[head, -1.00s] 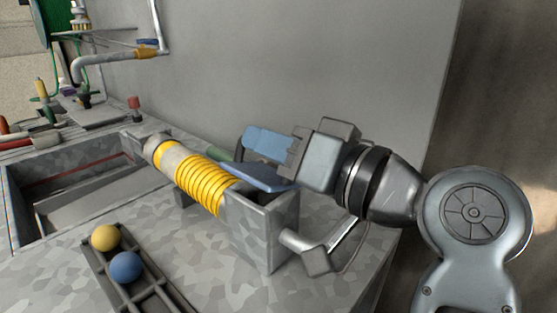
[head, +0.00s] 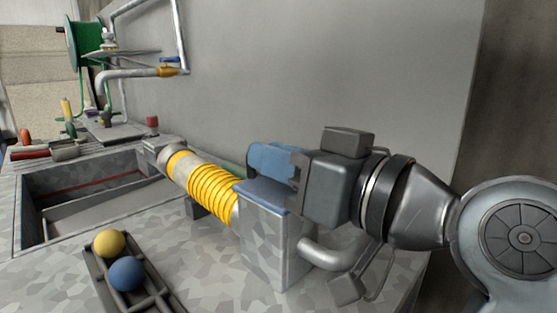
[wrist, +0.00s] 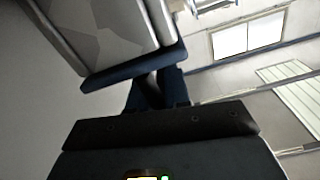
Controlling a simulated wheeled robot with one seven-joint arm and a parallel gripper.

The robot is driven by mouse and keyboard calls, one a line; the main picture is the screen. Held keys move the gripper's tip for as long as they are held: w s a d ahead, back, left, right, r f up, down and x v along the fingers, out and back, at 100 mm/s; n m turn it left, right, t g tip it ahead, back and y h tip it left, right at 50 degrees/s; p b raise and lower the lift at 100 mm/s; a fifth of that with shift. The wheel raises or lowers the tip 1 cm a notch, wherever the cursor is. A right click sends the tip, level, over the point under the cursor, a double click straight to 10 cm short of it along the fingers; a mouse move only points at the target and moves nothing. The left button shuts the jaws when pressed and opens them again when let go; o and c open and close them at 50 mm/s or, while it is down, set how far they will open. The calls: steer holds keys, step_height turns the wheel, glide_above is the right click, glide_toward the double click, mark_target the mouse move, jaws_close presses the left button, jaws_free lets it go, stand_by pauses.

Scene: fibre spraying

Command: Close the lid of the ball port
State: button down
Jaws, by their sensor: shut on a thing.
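The ball port is a grey mottled box (head: 268,245) at the near end of a yellow ribbed tube. Its blue lid (head: 262,196) lies across the top of the box, nearly level. The lid also shows in the wrist view (wrist: 134,66) as a blue strip along the box edge. My gripper (head: 272,162) has blue fingers and comes in from the right, at the lid's back edge. In the wrist view the fingers (wrist: 155,92) meet the lid. They are shut on its edge, though the contact itself is partly hidden.
The yellow ribbed tube (head: 211,188) runs back left to a grey fitting. A dark rack (head: 140,285) holds a yellow ball (head: 109,243) and a blue ball (head: 127,273). A sunken basin (head: 85,190) lies left. A grey wall (head: 330,80) stands behind.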

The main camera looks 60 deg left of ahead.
steer(key=shift+s, duration=0.25)
steer(key=c, duration=1.2)
jaws_free()
steer(key=shift+o, duration=0.2)
steer(key=shift+w, duration=0.1)
steer(key=v, duration=0.7)
steer(key=shift+d+p, duration=0.3)
steer(key=shift+d, duration=0.1)
steer(key=shift+w, duration=0.1)
